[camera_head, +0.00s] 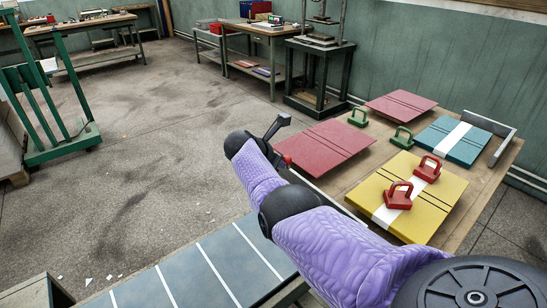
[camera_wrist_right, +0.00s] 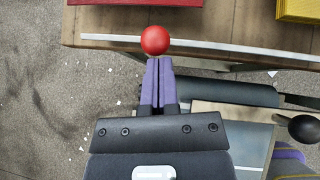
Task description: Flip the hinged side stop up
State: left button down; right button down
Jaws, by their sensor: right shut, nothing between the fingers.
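A pale metal bar (camera_wrist_right: 225,47) runs along the wooden table's near edge in the right wrist view; I take it to be the hinged side stop. A red ball knob (camera_wrist_right: 155,40) sits at this bar, and a small part of it shows in the head view (camera_head: 288,160). My right gripper (camera_wrist_right: 156,62) is shut and empty, its purple fingertips right at the knob; I cannot tell whether they touch. In the head view my purple right arm hides part of the bar (camera_head: 332,198). My left gripper is not in view.
The wooden table (camera_head: 463,213) bears red boards (camera_head: 325,146), a yellow board (camera_head: 435,211) and a teal board (camera_head: 452,140), with red and green handled blocks. A grey upright bracket (camera_head: 490,122) stands at its far right. A blue striped surface (camera_head: 190,275) lies front left.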

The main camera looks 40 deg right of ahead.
aim_at(288, 159)
jog(key=shift+s+d+r+y, duration=0.1)
jog(key=shift+d+r+y, duration=0.1)
jog(key=shift+d+y, duration=0.75)
jog(key=shift+d+r+b, duration=0.1)
jog(key=shift+d+b, duration=0.4)
jog(key=shift+d, duration=0.05)
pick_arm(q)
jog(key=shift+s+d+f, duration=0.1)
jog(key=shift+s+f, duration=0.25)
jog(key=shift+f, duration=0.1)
pick_arm(e)
jog(key=shift+d+r, duration=0.1)
jog(key=shift+r, duration=0.05)
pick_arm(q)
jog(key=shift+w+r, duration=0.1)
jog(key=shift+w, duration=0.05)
pick_arm(e)
jog(key=shift+r, duration=0.1)
